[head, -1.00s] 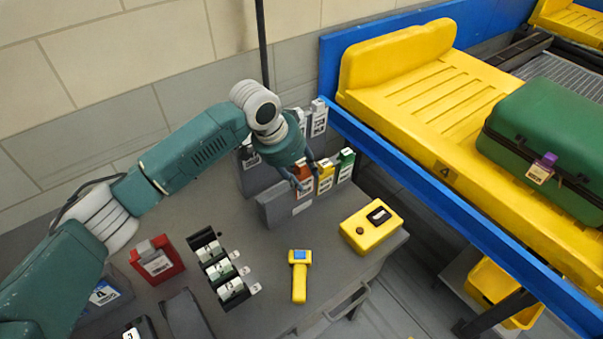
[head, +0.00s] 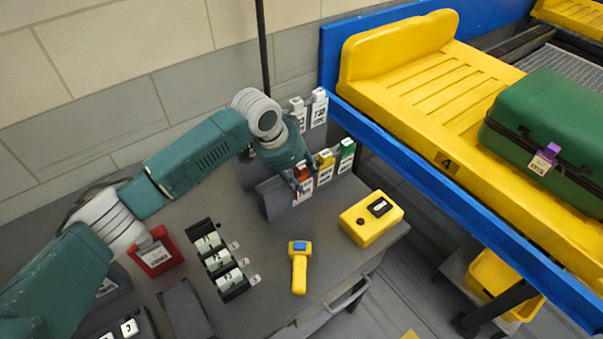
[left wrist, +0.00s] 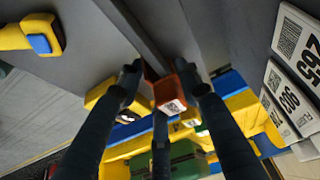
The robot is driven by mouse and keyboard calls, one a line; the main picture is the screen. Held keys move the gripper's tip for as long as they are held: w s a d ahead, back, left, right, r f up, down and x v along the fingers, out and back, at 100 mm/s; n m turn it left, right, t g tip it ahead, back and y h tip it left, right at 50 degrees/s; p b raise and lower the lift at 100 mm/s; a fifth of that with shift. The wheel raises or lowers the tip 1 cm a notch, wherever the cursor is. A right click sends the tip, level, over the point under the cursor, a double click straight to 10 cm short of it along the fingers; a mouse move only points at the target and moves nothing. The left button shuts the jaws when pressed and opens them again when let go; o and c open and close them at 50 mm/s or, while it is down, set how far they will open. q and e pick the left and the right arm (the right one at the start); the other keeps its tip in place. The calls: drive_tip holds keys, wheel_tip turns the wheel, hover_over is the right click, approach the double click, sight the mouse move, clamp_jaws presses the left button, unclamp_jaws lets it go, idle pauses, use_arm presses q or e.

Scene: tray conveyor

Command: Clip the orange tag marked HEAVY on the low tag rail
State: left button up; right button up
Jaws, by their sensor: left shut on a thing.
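The orange tag (head: 303,187) is at the left end of a row with a yellow tag (head: 326,167) and a green tag (head: 345,156). My left gripper (head: 298,178) is shut on the orange tag; in the left wrist view the tag (left wrist: 169,92) sits between its fingertips, beside the end of a dark bar (left wrist: 140,35). The low tag rail is mostly hidden behind the tags and gripper, so I cannot tell whether the orange tag touches it. Its marking is too small to read. My right gripper is not in view.
White tags (head: 319,106) hang higher, behind the row. A yellow box (head: 371,220), a yellow handheld scanner (head: 299,270), a black rack of pale tags (head: 222,262) and a red holder (head: 155,252) stand on the grey table. The blue-edged conveyor (head: 400,160) lies right.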

use_arm(q)
drive_tip(key=o, duration=1.3)
drive_tip(key=shift+c, duration=0.2)
drive_tip(key=v, duration=1.2)
